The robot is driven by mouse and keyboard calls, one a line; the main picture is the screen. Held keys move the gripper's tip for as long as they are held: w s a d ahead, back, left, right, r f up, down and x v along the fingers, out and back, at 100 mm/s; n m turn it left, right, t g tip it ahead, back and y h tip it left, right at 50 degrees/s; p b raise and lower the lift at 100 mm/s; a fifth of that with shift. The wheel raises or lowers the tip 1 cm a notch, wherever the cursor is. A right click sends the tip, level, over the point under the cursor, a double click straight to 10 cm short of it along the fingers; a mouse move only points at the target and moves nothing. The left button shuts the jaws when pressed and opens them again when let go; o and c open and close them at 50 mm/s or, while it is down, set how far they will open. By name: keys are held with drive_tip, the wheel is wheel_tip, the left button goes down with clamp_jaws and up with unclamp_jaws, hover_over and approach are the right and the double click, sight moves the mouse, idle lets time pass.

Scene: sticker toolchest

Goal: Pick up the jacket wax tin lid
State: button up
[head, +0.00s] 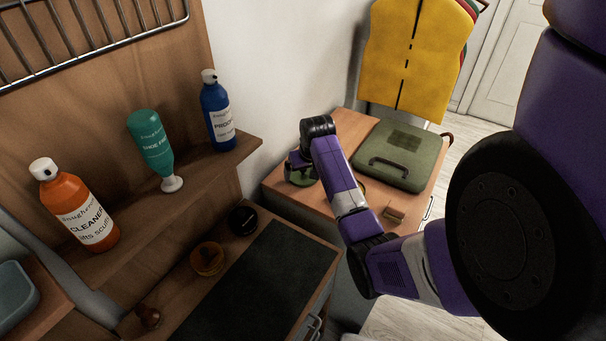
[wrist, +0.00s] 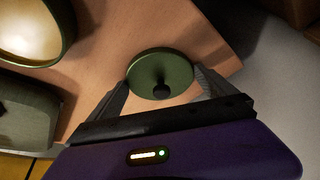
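The jacket wax tin lid (wrist: 150,68) is a round green disc with a small dark knob. In the wrist view it lies between the two spread fingers of my gripper (wrist: 161,78), above or on the wooden top. The fingers are wide apart, one near each side of the lid, and not closed on the knob. I cannot tell whether they touch the rim. In the head view my gripper (head: 300,165) points down at the cabinet top, with part of the green lid (head: 301,180) showing beneath. The open tin (wrist: 30,35), with pale wax inside, is at upper left in the wrist view.
A green case (head: 395,150) lies beside my gripper on the wooden cabinet top (head: 283,193), with a small wooden brush-like item (head: 394,214) near the front. A yellow garment (head: 415,50) hangs behind. Bottles, such as the blue one (head: 217,115), stand on the left shelf.

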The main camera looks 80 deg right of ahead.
drive_tip(key=c, duration=0.4)
drive_tip(key=shift+r, duration=0.1)
